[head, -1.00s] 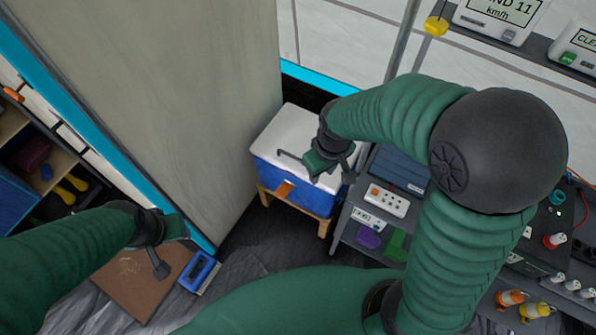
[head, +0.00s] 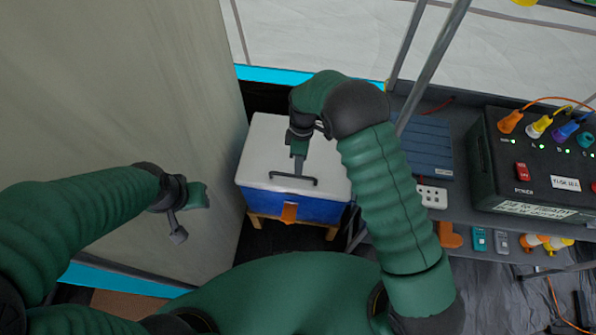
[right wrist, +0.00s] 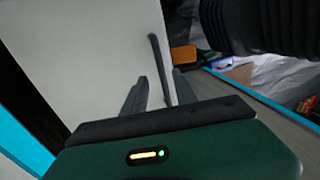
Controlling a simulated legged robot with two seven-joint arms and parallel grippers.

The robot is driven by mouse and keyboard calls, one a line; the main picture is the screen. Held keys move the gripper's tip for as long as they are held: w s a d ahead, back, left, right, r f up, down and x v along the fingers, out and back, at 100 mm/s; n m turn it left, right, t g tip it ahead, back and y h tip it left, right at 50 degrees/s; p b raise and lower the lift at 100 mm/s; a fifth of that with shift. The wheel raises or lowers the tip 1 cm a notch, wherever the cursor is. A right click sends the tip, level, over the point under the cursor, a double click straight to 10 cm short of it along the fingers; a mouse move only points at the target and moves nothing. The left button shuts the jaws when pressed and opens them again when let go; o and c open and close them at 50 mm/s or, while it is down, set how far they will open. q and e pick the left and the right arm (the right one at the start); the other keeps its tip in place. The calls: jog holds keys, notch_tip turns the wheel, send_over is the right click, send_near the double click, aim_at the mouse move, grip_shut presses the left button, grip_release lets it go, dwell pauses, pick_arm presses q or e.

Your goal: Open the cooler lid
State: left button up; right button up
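The cooler (head: 258,203) has a blue body and a white lid (head: 265,148), which is shut. A dark bar handle (head: 280,177) runs along the lid's front, above an orange latch (head: 289,212). My right gripper (head: 299,174) is over the lid at the handle. In the right wrist view its two fingers (right wrist: 159,88) are apart, with the dark handle (right wrist: 158,58) reaching between them; I cannot tell whether they touch it. My left gripper (head: 190,218) is open and empty, left of the cooler.
The cooler sits on a low wooden stand (head: 330,232). A grey shelf (head: 470,170) with a black power box (head: 535,165) and a white socket strip (head: 432,197) is to its right. A pale tent panel (head: 120,90) stands close on its left.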

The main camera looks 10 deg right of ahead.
jog(key=f, duration=0.4)
jog(key=shift+s+a+f, duration=0.2)
jog(key=shift+s+f, duration=0.05)
jog(key=shift+s, duration=0.15)
jog(key=shift+a+f, duration=0.2)
jog(key=shift+a, duration=0.25)
jog(key=shift+d, duration=0.4)
grip_shut()
jog(key=shift+w+a+r, duration=0.15)
jog(key=shift+a+r, duration=0.05)
